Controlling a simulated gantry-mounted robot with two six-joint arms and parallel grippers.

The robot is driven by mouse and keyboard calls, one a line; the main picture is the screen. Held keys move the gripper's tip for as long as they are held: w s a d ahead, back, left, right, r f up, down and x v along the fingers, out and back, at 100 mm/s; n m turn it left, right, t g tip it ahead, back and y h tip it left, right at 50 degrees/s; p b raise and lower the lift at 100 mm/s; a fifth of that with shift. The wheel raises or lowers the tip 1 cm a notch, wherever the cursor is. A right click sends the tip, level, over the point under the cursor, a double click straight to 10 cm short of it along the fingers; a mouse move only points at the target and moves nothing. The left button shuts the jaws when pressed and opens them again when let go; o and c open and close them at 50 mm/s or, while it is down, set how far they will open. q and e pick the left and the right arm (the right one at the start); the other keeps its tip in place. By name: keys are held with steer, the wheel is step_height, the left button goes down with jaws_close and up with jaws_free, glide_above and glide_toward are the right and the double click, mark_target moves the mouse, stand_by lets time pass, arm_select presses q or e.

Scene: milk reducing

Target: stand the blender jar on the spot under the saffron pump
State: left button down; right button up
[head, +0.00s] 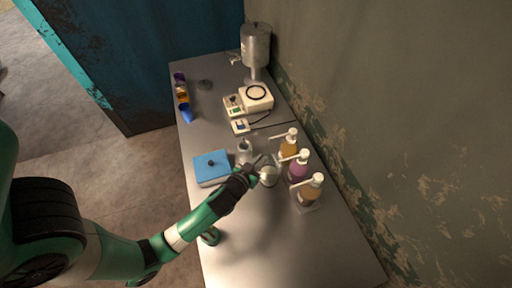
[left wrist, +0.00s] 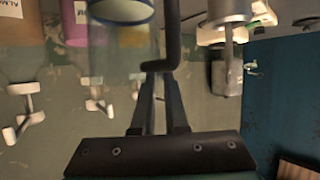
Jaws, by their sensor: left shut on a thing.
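My left gripper (head: 258,165) is shut on the dark handle (left wrist: 167,50) of the clear blender jar (head: 269,176). The jar also shows in the left wrist view (left wrist: 118,50), with a blue ring at one end. In the head view it is just left of the pump bottles; I cannot tell whether it touches the table. The yellow-orange pump bottle (head: 288,149), seemingly saffron, is farthest back of the three, behind and right of the jar. The spot under its spout is not clearly visible. My right gripper is in neither view.
A purple pump bottle (head: 298,170) and a tan one (head: 309,194) stand close by. A blue-lidded box (head: 211,167) and a grey metal vessel (head: 244,152) are left of the jar. A white appliance (head: 256,97) and steel tank (head: 256,45) stand farther back.

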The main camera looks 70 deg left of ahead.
arm_select(q)
steer(key=w+a+f, duration=0.1)
steer(key=a+f, duration=0.2)
steer(key=a, duration=0.4)
steer(key=shift+w+a+f, duration=0.2)
steer(key=shift+f, duration=0.05)
stand_by(0.4)
steer(key=c, duration=0.9)
jaws_free()
steer(key=p+v, duration=0.1)
steer(key=v, duration=1.1)
steer(key=shift+p, duration=0.35)
